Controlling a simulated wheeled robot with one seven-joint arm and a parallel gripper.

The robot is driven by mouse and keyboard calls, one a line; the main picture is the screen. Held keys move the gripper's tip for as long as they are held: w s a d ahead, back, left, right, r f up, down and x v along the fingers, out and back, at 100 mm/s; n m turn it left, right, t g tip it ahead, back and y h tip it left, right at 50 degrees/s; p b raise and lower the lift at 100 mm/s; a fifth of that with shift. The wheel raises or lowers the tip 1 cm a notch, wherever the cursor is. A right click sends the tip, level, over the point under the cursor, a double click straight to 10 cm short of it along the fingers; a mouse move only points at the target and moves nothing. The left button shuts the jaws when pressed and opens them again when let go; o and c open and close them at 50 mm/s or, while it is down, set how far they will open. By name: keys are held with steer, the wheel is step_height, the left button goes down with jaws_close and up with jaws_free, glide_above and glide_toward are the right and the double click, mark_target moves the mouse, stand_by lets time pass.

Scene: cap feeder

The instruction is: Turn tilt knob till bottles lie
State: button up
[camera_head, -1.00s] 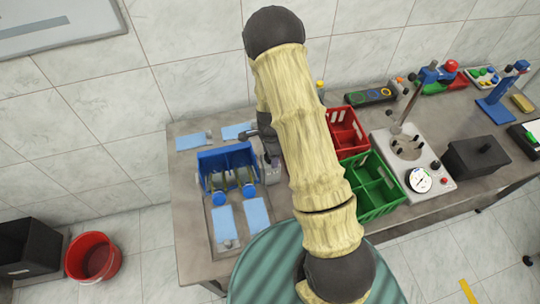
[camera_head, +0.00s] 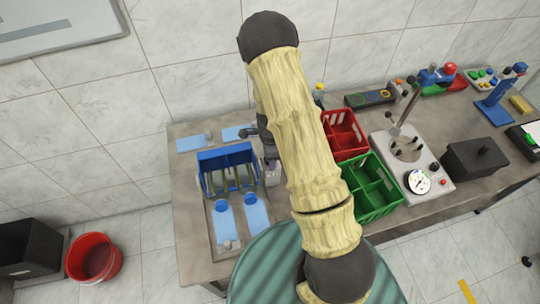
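A blue cradle (camera_head: 229,154) stands on the left part of the bench. Two greenish bottles with blue caps sit in it, with the left cap (camera_head: 221,205) and right cap (camera_head: 251,199) pointing to the front. The bottles look strongly tilted; whether they lie fully flat is hard to tell. A grey block (camera_head: 271,173) is at the cradle's right side; I cannot make out the tilt knob. My gripper (camera_head: 264,140) is beside the cradle's right end, partly hidden behind my arm. I cannot see its fingertips clearly, nor what they touch.
Light blue pads (camera_head: 226,229) lie in front of and behind the cradle. A red crate (camera_head: 347,143) and a green crate (camera_head: 371,204) stand right of my arm. Farther right are a grey gauge device (camera_head: 403,151) and a black box (camera_head: 477,158).

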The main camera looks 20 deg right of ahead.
steer(key=shift+o, duration=1.2)
steer(key=shift+r, duration=0.1)
steer(key=shift+r+p, duration=2.95)
steer(key=shift+r, duration=0.5)
steer(key=shift+a+r+n, duration=0.1)
steer(key=shift+r+n, duration=0.3)
steer(key=s+r+n+t+b, duration=0.2)
steer(key=s+r+n+b, duration=0.5)
steer(key=s+r+n, duration=0.7)
steer(key=r+n, duration=0.1)
steer(key=n, duration=0.3)
steer(key=shift+s+r+n+t, duration=0.2)
steer(key=shift+n+t, duration=0.1)
